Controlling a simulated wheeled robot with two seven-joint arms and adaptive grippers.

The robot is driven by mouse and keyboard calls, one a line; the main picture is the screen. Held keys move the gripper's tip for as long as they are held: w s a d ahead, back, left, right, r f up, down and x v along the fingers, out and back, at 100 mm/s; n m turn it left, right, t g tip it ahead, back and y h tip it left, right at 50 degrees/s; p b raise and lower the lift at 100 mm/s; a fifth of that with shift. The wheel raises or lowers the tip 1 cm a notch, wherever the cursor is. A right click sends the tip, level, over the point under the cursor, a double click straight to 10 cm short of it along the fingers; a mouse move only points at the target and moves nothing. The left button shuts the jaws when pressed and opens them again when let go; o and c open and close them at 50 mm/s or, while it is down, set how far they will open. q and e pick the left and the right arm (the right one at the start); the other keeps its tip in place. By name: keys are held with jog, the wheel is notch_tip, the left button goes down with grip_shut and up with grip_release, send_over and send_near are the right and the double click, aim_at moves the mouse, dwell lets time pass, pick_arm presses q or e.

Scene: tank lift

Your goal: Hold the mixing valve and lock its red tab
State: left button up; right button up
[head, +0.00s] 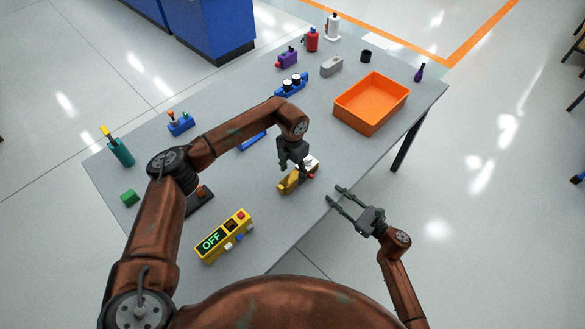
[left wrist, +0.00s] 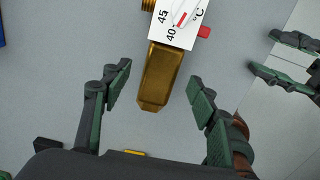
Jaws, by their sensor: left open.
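The mixing valve (head: 290,184) lies on the grey table near its front edge, with a brass body and a white scale plate. In the left wrist view its brass end (left wrist: 158,77) points down between my fingers, and the plate (left wrist: 178,22) reads 40, 45 and °C. The red tab (left wrist: 204,31) sticks out on the plate's right side. My left gripper (head: 293,172) is open above the valve; its fingers (left wrist: 158,92) are apart from the brass on both sides. My right gripper (head: 334,194) is open and empty just off the table's front edge, right of the valve.
A yellow box (head: 224,237) with an OFF display lies left of the valve. An orange bin (head: 371,104) stands at the right of the table. A blue bar (head: 252,142) lies behind my left arm. Several bottles and small parts stand along the back.

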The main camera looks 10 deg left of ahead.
aim_at(293, 177)
pick_arm(q)
notch_tip(293, 177, down, 5)
jog(key=shift+f, duration=0.1)
jog(key=shift+c, duration=0.5)
